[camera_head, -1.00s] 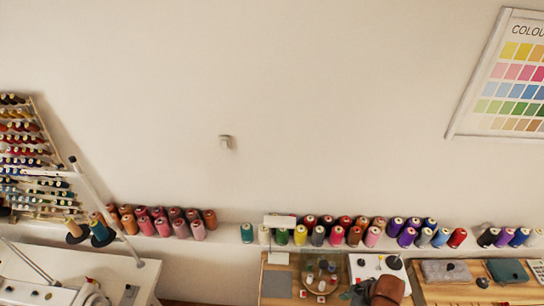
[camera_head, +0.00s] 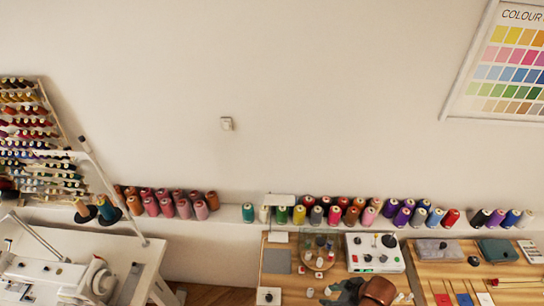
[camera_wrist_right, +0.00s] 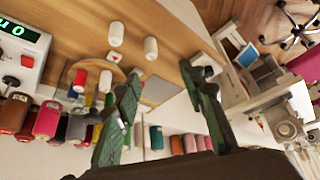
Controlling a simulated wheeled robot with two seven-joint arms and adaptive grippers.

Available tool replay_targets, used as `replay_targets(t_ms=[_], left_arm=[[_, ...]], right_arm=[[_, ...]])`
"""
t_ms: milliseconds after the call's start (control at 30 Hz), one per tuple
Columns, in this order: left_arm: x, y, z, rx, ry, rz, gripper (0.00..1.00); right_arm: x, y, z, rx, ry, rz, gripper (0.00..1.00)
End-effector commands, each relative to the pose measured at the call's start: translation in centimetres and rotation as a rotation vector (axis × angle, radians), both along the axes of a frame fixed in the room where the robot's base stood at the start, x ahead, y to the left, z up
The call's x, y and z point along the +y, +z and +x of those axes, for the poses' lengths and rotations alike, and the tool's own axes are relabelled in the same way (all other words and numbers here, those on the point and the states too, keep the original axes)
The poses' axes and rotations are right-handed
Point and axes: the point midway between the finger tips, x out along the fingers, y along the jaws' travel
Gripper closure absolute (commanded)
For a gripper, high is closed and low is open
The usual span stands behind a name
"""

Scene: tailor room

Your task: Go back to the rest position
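My right gripper (camera_head: 334,292) shows at the bottom edge of the head view, with green fingers and a brown wrist part. It is above the wooden table (camera_head: 300,284), in front of a white control box. In the right wrist view, the two green fingers (camera_wrist_right: 161,76) are spread apart, with nothing held between them. My left gripper and left arm are not in view.
The white control box (camera_head: 376,250) with knobs stands behind my right gripper. Small white spools (camera_wrist_right: 151,47) lie on the wood nearby. Coloured thread cones (camera_head: 403,216) line the wall shelf. A sewing machine (camera_head: 50,280) stands at the left.

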Motion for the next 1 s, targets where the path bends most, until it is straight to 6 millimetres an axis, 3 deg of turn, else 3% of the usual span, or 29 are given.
replay_targets(t_ms=[167, 467, 833, 1000], left_arm=[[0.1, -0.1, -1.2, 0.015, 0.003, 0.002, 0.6], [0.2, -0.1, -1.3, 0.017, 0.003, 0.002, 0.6], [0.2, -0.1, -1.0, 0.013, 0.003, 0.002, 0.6], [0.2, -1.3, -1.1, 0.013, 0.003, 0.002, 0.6]], right_arm=[[0.0, 0.7, -1.2, -0.022, -0.145, 0.031, 0.62], [-7.2, 1.0, -6.3, 0.012, -0.551, -0.017, 0.62], [-14.4, 0.3, -15.1, 0.123, -0.898, -0.121, 0.62], [-14.4, -5.0, -14.1, 0.139, -0.89, -0.13, 0.62]])
